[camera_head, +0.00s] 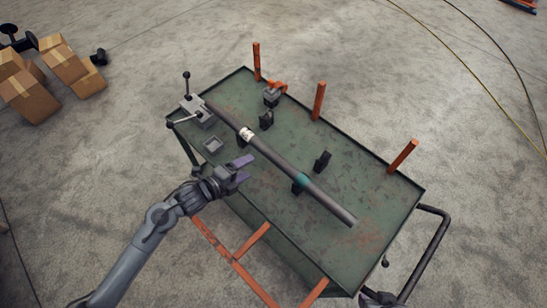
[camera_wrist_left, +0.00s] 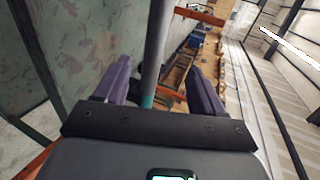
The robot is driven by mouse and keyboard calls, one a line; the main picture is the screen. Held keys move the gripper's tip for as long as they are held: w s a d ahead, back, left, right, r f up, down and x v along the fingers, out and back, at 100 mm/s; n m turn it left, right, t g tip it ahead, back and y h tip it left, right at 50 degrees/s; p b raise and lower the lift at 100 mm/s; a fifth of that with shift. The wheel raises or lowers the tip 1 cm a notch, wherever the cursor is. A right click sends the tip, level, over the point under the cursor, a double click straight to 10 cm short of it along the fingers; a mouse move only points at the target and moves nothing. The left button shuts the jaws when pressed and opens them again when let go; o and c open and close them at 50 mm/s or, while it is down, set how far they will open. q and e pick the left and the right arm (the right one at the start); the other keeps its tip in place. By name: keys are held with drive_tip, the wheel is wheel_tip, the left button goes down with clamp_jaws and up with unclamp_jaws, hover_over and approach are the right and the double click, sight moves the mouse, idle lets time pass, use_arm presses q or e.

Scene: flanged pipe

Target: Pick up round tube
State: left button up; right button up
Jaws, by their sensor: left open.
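The round tube (camera_head: 275,157) is long and grey, with a white label (camera_head: 246,133) and a teal band (camera_head: 303,179). It lies slantwise over the green table, across dark supports, with its upper-left end at a grey clamp (camera_head: 196,108). My left gripper (camera_head: 247,168) is open and empty, just below and left of the tube's middle in the head view. In the left wrist view the tube (camera_wrist_left: 156,45) shows between the two purple fingers of my left gripper (camera_wrist_left: 163,85), apart from both.
The green table (camera_head: 340,180) has orange posts (camera_head: 319,100) along its far edge and orange bars (camera_head: 250,242) at its near side. Cardboard boxes (camera_head: 30,98) lie at far left.

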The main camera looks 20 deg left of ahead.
sight(267, 156)
use_arm(q)
drive_tip(key=b+x, duration=0.1)
drive_tip(key=x, duration=0.1)
drive_tip(key=b+x, duration=0.1)
drive_tip(key=x, duration=0.2)
drive_tip(key=shift+a+f, duration=0.15)
drive_tip(key=shift+f, duration=0.25)
drive_tip(key=shift+w+d+f, duration=0.2)
drive_tip(key=shift+w+d, duration=0.1)
drive_tip(key=shift+w, duration=0.15)
drive_tip(key=shift+w+d+f, duration=0.1)
drive_tip(key=shift+w+f, duration=0.1)
drive_tip(key=shift+w, duration=0.2)
drive_tip(key=shift+b+x, duration=0.85)
drive_tip(key=shift+x, duration=1.4)
use_arm(e)
drive_tip(key=f, duration=0.4)
drive_tip(key=shift+s+f, duration=0.2)
drive_tip(key=shift+f, duration=0.2)
use_arm(q)
drive_tip(key=shift+s, duration=0.1)
use_arm(e)
drive_tip(key=shift+d, duration=0.1)
use_arm(q)
clamp_jaws()
use_arm(e)
drive_tip(key=shift+d, duration=0.1)
use_arm(q)
drive_tip(key=shift+r, duration=0.15)
